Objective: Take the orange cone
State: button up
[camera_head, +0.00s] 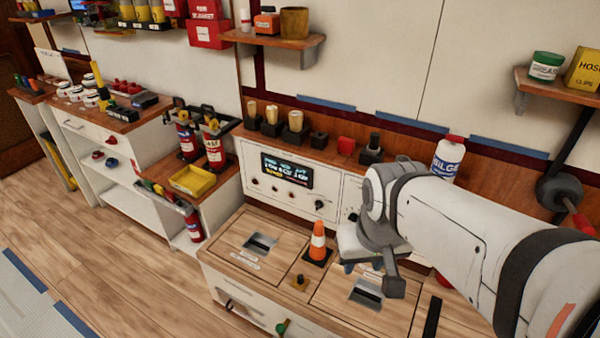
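The orange cone (317,241) has a white band and a dark square base. It stands upright on the wooden top of a low white cabinet (285,262), between two metal-lined recesses. My gripper (362,268) is just to the right of the cone, pointing down over the right part of the cabinet top. It looks apart from the cone. Its fingers are small and mostly hidden behind my wrist, so their opening does not show clearly.
A white bottle (447,157) stands on the ledge behind my arm. A yellow tray (193,180) and fire extinguishers (214,150) are at left.

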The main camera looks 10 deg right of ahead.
aim_at(317, 253)
jog(key=z, duration=0.8)
jog(key=k, duration=1.2)
jog(key=u, duration=0.75)
jog(key=i, duration=1.5)
